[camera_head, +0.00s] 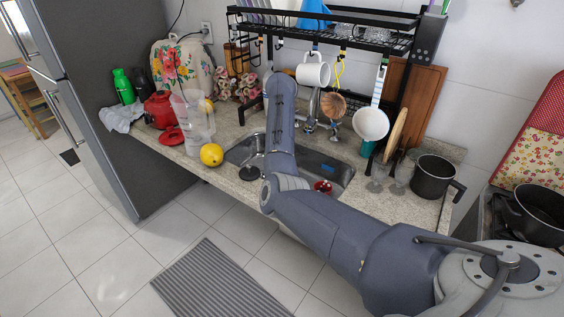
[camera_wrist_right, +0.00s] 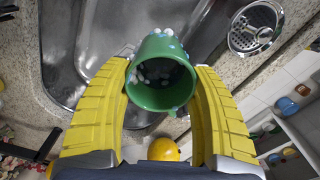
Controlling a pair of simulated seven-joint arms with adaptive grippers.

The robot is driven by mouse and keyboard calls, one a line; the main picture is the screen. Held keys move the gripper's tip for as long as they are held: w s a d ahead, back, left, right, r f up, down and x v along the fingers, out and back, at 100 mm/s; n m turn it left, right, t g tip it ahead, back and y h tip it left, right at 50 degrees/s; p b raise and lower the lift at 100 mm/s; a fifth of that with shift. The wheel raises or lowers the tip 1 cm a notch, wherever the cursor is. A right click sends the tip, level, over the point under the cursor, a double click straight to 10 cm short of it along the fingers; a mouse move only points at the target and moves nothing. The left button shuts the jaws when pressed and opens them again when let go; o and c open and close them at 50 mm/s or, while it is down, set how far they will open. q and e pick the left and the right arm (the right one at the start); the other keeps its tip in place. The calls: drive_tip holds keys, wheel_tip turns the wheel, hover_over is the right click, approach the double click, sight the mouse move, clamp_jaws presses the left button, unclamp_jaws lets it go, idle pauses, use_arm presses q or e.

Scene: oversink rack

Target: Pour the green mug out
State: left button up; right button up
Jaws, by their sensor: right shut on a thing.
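In the right wrist view, the green mug (camera_wrist_right: 160,82) sits between the two yellow fingers of my right gripper (camera_wrist_right: 161,72), which is shut on it. The mug's round mouth is turned toward the camera, with a few pale bits inside its dark interior. More small white and bluish bits show at the mug's far rim; I cannot tell whether they are leaving it. The steel sink (camera_wrist_right: 115,35) lies behind and below the mug. In the head view my right arm covers part of the sink (camera_head: 331,170) and hides its gripper and the green mug. My left gripper is not in view.
A yellow lemon (camera_head: 211,154) and a clear pitcher (camera_head: 196,120) stand left of the sink. A white mug (camera_head: 313,70) hangs from the rack (camera_head: 330,38) above. A dark pot (camera_head: 433,177) stands at the right. A round metal strainer (camera_wrist_right: 256,28) shows in the wrist view.

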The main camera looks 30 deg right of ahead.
drive_tip(key=w+r+m, duration=0.1)
drive_tip(key=r, duration=0.2)
drive_tip(key=w+r+m, duration=0.1)
drive_tip(key=r, duration=0.2)
drive_tip(key=a+r, duration=0.1)
drive_tip(key=r, duration=0.3)
drive_tip(key=shift+w+m, duration=0.4)
drive_tip(key=shift+w+d+m, duration=0.1)
drive_tip(key=shift+w+m, duration=0.1)
drive_tip(key=shift+m, duration=0.4)
drive_tip(key=shift+d+f+m, duration=0.45)
drive_tip(key=shift+f+m, duration=0.25)
drive_tip(key=shift+f, duration=0.05)
drive_tip(key=s+t+y, duration=0.1)
drive_tip(key=s+t, duration=0.1)
drive_tip(key=t, duration=0.2)
drive_tip(key=s+d+f+t+y, duration=0.1)
drive_tip(key=s+t, duration=0.1)
drive_tip(key=t, duration=0.2)
drive_tip(key=s+d+t, duration=0.1)
drive_tip(key=t, duration=0.3)
drive_tip(key=shift+s+d+f+m+y, duration=0.1)
drive_tip(key=shift+s+f+m+y, duration=0.2)
drive_tip(key=shift+s+f+y, duration=0.1)
drive_tip(key=shift+s+d+f+g, duration=0.2)
drive_tip(key=shift+s+f+g, duration=0.3)
drive_tip(key=shift+s, duration=0.45)
